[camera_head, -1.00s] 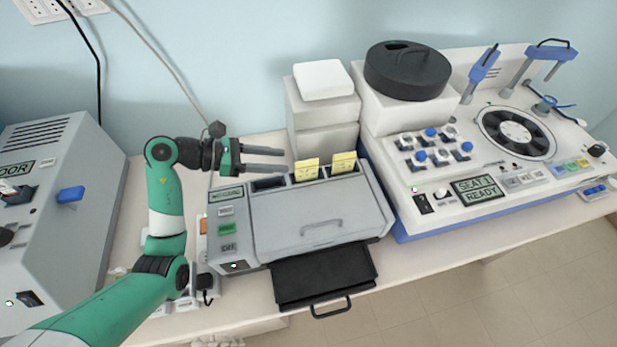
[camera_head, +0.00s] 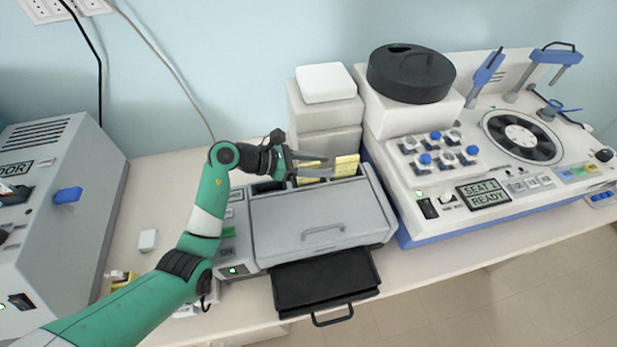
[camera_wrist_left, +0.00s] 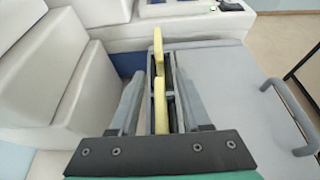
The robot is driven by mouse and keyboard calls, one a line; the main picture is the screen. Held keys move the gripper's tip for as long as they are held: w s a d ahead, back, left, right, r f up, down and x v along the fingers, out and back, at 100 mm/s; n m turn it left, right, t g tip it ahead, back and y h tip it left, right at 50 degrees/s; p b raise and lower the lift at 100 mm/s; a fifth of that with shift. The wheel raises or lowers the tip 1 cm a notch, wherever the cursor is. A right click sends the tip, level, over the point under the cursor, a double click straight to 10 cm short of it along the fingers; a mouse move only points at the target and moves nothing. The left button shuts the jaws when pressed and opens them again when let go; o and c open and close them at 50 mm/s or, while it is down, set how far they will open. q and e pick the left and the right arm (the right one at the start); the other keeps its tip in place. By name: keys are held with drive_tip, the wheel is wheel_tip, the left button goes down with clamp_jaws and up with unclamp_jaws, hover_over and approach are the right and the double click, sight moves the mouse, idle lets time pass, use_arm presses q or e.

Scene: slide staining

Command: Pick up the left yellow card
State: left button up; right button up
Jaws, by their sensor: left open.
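The left yellow card (camera_head: 307,179) stands upright in a slot at the back of the grey machine (camera_head: 320,215), partly hidden by my left gripper. The right yellow card (camera_head: 346,165) stands in the slot beside it. My left gripper (camera_head: 328,165) is open, its fingers pointing right on either side of the left card. In the left wrist view, the near yellow card (camera_wrist_left: 161,105) is between the open fingers (camera_wrist_left: 160,82), with a gap on each side. The far card (camera_wrist_left: 158,48) is beyond the fingertips. My right gripper is not in view.
White boxes (camera_head: 325,110) stand close behind the card slots. A white console with a round dial (camera_head: 522,137) is on the right. A black tray (camera_head: 325,280) juts out in front of the grey machine. A grey machine (camera_head: 60,200) stands at the left.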

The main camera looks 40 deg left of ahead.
use_arm(q)
clamp_jaws()
idle(0.4)
wheel_tip(320, 180, up, 18)
drive_tip(key=p, duration=0.3)
